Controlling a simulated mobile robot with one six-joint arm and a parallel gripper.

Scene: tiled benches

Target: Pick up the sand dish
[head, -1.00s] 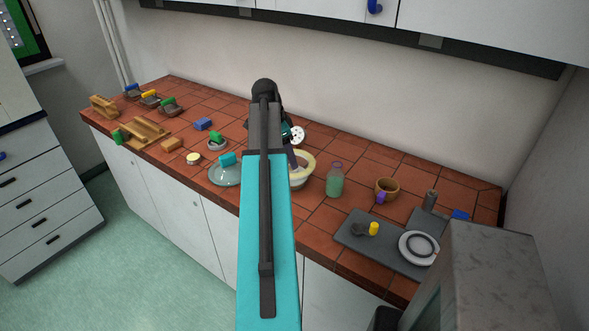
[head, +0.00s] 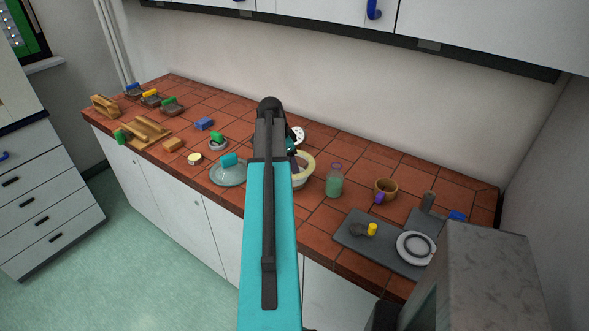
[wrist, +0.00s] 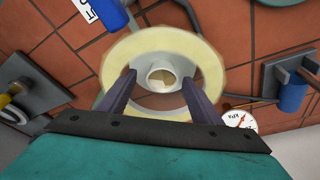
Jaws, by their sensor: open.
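In the wrist view a small pale cup with tan, sand-like contents (wrist: 162,77) shows through the middle of a wide cream ring (wrist: 210,62); it looks like the sand dish. The ring also shows in the head view (head: 308,163), on a pale bowl partly hidden by my arm. My gripper (wrist: 160,85) is open and empty. Its two dark fingers reach over the ring, one on each side of the cup. I cannot tell how far above the cup the fingertips are. In the head view my arm hides the fingers.
A round dial gauge (wrist: 241,121) and a blue cylinder (wrist: 292,97) lie right of the ring in the wrist view. Bare tiles lie behind the jar.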

